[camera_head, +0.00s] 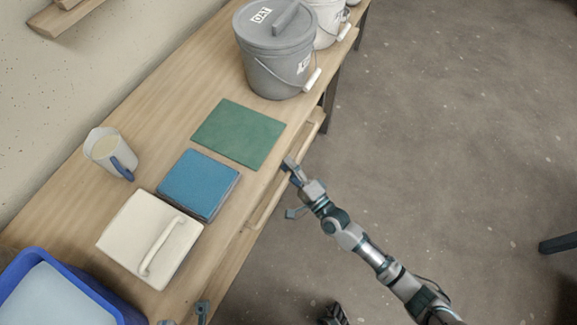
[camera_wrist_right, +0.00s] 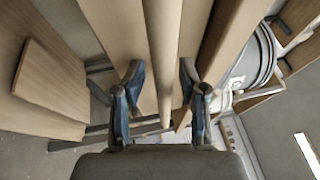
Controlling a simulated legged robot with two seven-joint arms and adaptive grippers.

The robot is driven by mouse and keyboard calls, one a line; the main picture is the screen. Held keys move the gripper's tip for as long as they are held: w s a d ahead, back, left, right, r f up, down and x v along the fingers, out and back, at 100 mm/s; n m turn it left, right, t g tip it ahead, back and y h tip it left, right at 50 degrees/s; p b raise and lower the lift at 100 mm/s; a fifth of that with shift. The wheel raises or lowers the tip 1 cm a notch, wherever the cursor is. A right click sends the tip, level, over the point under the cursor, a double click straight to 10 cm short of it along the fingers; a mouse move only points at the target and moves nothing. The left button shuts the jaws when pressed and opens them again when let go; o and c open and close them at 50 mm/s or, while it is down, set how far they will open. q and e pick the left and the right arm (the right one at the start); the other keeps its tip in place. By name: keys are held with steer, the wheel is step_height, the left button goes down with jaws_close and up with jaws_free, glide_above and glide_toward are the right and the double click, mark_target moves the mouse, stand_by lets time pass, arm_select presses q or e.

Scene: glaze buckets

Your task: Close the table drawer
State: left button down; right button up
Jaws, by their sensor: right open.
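The wooden table drawer (camera_head: 268,202) stands out a little from the table's long front side, and its light front edge and a narrow gap show in the head view. My right gripper (camera_head: 290,189) is open at the drawer's front, on the floor side, with one finger over the drawer edge and the other lower outside. In the right wrist view, the right gripper's (camera_wrist_right: 160,88) two blue-grey fingers are apart with wooden boards beyond them; I cannot tell whether they touch. Parts of my left gripper (camera_head: 184,315) show at the bottom edge, mostly cut off.
The wooden table (camera_head: 155,100) holds a grey lidded bucket (camera_head: 272,60), a green mat (camera_head: 239,134), a blue block (camera_head: 198,183), a white lid with handle (camera_head: 130,235), a jug (camera_head: 108,150) and a blue bin (camera_head: 30,268). Floor to the right is mostly clear.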

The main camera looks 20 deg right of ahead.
steer(key=shift+d, duration=0.1)
steer(key=shift+s+d+f, duration=0.1)
steer(key=shift+s, duration=0.1)
steer(key=v, duration=1.1)
steer(key=shift+s, duration=0.25)
steer(key=shift+f, duration=0.1)
